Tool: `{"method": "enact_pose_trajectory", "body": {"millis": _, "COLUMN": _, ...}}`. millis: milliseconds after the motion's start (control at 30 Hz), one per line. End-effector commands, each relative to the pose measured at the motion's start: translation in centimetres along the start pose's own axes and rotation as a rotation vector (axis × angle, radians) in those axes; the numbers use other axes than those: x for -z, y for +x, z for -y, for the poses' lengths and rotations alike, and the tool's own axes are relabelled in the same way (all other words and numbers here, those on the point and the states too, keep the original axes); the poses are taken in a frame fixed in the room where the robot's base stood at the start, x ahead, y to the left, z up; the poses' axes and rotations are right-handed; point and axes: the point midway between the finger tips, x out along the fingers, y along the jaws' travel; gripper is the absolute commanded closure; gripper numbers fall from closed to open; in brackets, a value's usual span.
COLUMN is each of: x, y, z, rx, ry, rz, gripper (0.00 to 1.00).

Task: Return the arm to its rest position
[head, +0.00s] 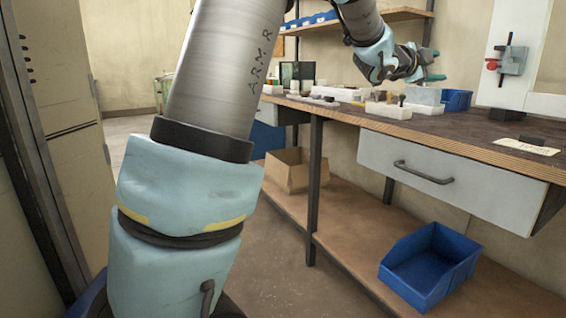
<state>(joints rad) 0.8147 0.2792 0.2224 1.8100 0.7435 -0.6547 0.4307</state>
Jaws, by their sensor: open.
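My arm fills the left and middle of the head view, with a grey tube and pale blue joint covers. It reaches up out of the top of the picture and comes back down over the bench. My gripper (432,68) is at the upper right, above the workbench (470,135). Its teal fingers point right and are apart, with nothing seen between them. It hangs over the small items on the bench top, near a light grey block (424,95) and a blue bin (456,100).
White holders (388,110) with small parts stand along the bench top. A grey and red clamp device (509,60) is on a white panel at right. A drawer (440,170) juts below the bench. A blue bin (430,270) and a cardboard box (288,170) sit on the lower shelf.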

Motion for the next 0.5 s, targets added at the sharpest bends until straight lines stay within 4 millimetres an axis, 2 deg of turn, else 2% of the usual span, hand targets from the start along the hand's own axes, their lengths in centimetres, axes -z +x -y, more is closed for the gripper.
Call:
{"method": "enact_pose_trajectory", "body": {"millis": 233, "x": -4.0, "y": -1.8, "z": -0.6, "rx": -0.011, "ry": -0.084, "rz": 0.114, "gripper": 0.37}}
{"method": "enact_pose_trajectory", "body": {"millis": 367, "x": -7.1, "y": -3.5, "z": -1.3, "rx": -0.018, "ry": -0.155, "rz": 0.206, "gripper": 0.37}}
{"method": "enact_pose_trajectory", "body": {"millis": 500, "x": -11.0, "y": -6.2, "z": -2.5, "rx": -0.028, "ry": -0.255, "rz": 0.334, "gripper": 0.37}}
